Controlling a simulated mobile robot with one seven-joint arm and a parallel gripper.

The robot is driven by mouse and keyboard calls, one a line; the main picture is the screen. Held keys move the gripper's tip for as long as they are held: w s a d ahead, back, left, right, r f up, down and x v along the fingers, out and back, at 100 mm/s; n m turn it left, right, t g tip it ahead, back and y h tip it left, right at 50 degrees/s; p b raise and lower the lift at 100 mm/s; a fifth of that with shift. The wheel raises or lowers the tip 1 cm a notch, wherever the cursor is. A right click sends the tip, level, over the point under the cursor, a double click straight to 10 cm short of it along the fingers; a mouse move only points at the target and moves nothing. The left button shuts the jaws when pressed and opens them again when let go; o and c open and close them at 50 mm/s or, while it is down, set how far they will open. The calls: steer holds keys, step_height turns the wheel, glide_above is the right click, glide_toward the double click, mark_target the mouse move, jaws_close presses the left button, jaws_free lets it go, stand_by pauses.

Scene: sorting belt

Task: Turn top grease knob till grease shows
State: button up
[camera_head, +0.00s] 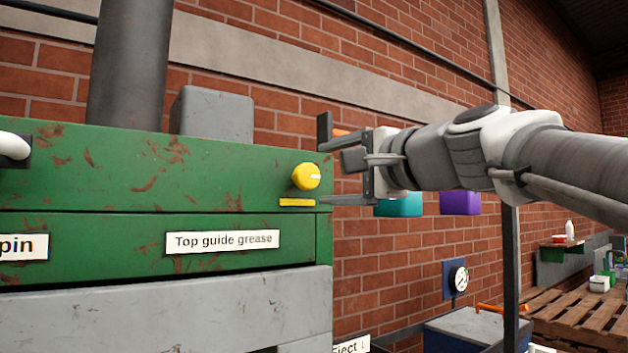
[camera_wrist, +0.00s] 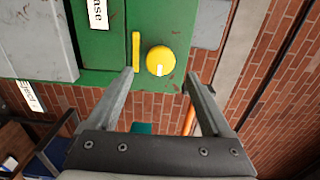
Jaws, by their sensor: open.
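The yellow grease knob (camera_head: 306,176) with a white pointer mark sits at the right end of the green machine's face (camera_head: 150,180). A small yellow bar (camera_head: 297,202) lies just below it, and a "Top guide grease" label (camera_head: 222,241) is lower left. In the wrist view the knob (camera_wrist: 160,61) lies ahead of and between the fingers. My gripper (camera_head: 322,160) is open and empty, just right of the knob and apart from it. Whether the yellow bar (camera_wrist: 136,52) is grease or a marking, I cannot tell.
A grey box (camera_head: 212,112) and a dark pipe (camera_head: 130,60) stand above the machine. An orange rod (camera_wrist: 189,120) shows near one finger. A gauge (camera_head: 460,279), a pallet (camera_head: 585,315) and teal and purple boxes (camera_head: 460,203) are right. Space before the knob is clear.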

steer(key=b+v, duration=0.1)
steer(key=v, duration=1.2)
steer(key=shift+s+b, duration=0.2)
steer(key=shift+b, duration=0.2)
steer(key=shift+d, duration=0.15)
steer(key=s+d+f+n+g+h, duration=0.1)
steer(key=s+f+n+g+h, duration=0.2)
steer(key=f, duration=1.2)
steer(key=s+d+f+n+g+h, duration=0.1)
steer(key=s+f+n+g+h, duration=0.2)
steer(key=f, duration=1.2)
steer(key=s+d+f+n+g+h, duration=0.1)
steer(key=s+f+n+g+h, duration=0.2)
steer(key=f, duration=1.3)
steer(key=shift+s+d+n+h, duration=0.25)
steer(key=shift+s+n+h, duration=0.2)
steer(key=shift+n, duration=0.65)
